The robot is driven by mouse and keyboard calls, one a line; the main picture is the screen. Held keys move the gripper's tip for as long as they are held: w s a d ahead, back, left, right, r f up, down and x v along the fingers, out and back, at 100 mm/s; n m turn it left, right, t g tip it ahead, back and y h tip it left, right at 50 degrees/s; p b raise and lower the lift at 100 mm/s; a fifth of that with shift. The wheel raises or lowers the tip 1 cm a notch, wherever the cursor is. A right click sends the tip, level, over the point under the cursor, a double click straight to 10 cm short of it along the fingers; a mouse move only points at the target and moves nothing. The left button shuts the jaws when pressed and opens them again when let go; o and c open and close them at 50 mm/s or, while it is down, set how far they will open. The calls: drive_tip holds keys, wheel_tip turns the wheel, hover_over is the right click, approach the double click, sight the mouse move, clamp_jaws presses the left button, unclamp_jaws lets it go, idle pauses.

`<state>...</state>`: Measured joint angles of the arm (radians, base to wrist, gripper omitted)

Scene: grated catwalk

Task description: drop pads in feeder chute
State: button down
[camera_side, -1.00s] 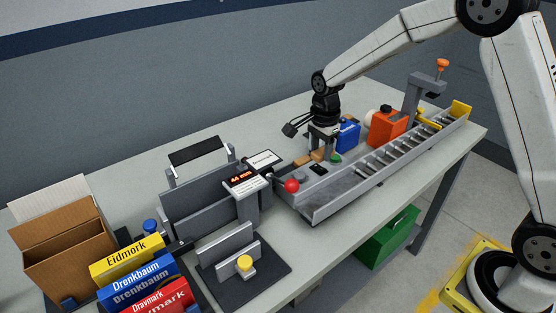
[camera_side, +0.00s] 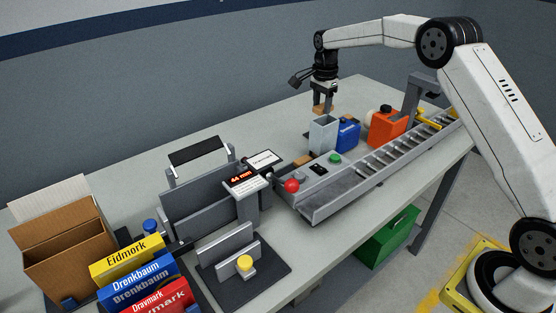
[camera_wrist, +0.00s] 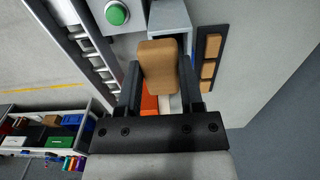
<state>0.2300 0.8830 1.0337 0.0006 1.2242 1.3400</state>
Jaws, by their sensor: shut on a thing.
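My gripper (camera_side: 322,109) is shut on a tan pad (camera_wrist: 159,66), raised above the feeder chute. The pad shows between both fingers in the wrist view. The feeder chute (camera_side: 322,136) is an upright grey square tube. In the wrist view its grey edge (camera_wrist: 170,18) shows beyond the pad, which hides part of it. Several more tan pads (camera_wrist: 208,70) lie in a dark narrow tray (camera_wrist: 222,37) to the right of the chute in the wrist view. In the side view the chute mostly hides this tray.
A green button (camera_side: 335,158) and a red knob (camera_side: 291,186) sit in front of the chute. A blue box (camera_side: 347,136) and an orange unit (camera_side: 387,128) stand to its right, beside a long slatted conveyor (camera_side: 400,155). A grey post (camera_side: 412,100) rises farther right.

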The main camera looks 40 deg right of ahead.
drive_tip(key=shift+w+d+r, duration=0.2)
drive_tip(key=shift+w+d, duration=0.1)
drive_tip(key=shift+d, duration=0.4)
drive_tip(key=shift+w+d+r, duration=0.2)
drive_tip(key=shift+w+d, duration=0.1)
drive_tip(key=shift+d, duration=0.35)
drive_tip(key=shift+f, duration=0.1)
drive_tip(key=shift+f, duration=2.2)
drive_tip(key=shift+c, duration=0.7)
unclamp_jaws()
drive_tip(key=shift+o, duration=0.2)
drive_tip(key=shift+o, duration=0.5)
